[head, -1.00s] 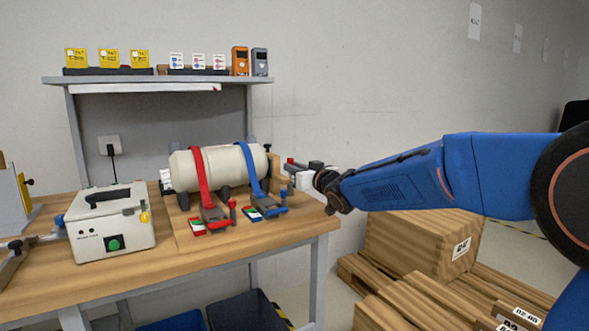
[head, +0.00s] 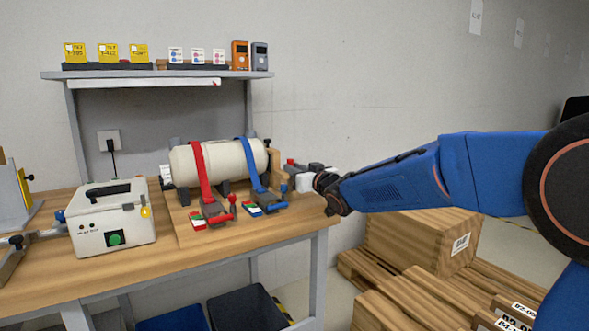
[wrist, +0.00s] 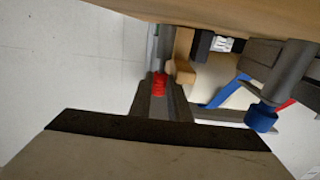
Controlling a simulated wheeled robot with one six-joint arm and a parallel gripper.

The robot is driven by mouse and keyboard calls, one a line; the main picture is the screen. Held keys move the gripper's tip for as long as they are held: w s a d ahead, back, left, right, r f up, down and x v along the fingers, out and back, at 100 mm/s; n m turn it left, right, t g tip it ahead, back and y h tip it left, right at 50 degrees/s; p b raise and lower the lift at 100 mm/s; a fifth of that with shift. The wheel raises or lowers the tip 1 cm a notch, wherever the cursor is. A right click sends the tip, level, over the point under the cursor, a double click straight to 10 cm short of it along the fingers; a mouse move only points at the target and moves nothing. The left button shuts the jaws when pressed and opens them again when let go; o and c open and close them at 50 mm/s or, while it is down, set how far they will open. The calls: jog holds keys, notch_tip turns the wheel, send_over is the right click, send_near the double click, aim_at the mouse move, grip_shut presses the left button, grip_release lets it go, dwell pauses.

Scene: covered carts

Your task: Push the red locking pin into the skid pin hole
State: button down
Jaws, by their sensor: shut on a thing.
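My gripper (head: 297,168) is beside the right end of the wooden skid (head: 273,172), at about the height of the tank. In the wrist view my gripper (wrist: 158,100) is shut on the red locking pin (wrist: 159,85), whose ribbed red part shows between the fingers. In the head view a small red bit of the pin (head: 290,161) shows at the fingertips. A wooden block of the skid (wrist: 181,71) lies just beyond and right of the pin in the wrist view. I cannot make out the pin hole or whether the pin touches it.
A cream tank (head: 222,165) lies on the skid under a red strap (head: 200,175) and a blue strap (head: 250,165). The blue-tipped ratchet (head: 270,205) is close to my gripper. A white case (head: 112,220) stands left. Wooden crates (head: 415,238) stand below my arm.

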jog(key=c, duration=1.6)
grip_release()
jog(key=shift+f, duration=0.1)
jog(key=shift+s+f, duration=0.1)
jog(key=shift+f, duration=0.05)
jog(key=v, duration=1.7)
jog(key=shift+d+r, duration=0.2)
jog(key=shift+d, duration=0.1)
